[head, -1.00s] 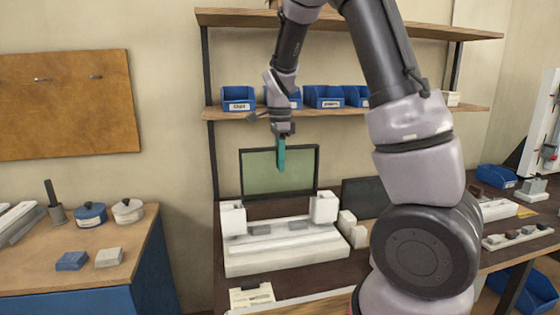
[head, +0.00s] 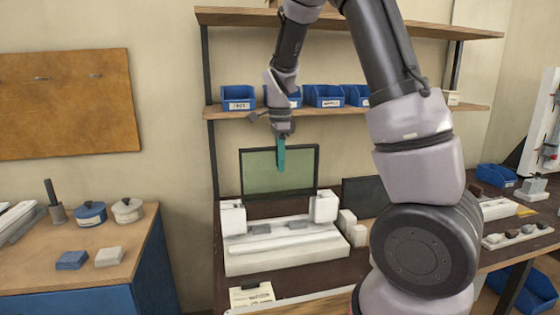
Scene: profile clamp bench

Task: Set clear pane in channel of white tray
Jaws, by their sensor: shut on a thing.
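My gripper (head: 281,134) points down above the bench and is shut on a narrow, upright teal piece, which looks like the clear pane (head: 281,155) seen nearly edge-on. The fingertips are small and hard to make out. The white tray (head: 285,258) lies on the bench below, with a long raised strip along its top and upright white blocks (head: 233,218) at both ends. The pane hangs above and apart from the tray. I cannot make out the inside of the channel clearly.
A dark-framed greenish panel (head: 250,172) stands behind the tray, behind the pane in this view. A shelf (head: 225,112) with blue bins (head: 238,97) is close behind my gripper. Small white blocks (head: 352,229) stand right of the tray, and a labelled box (head: 251,296) sits in front.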

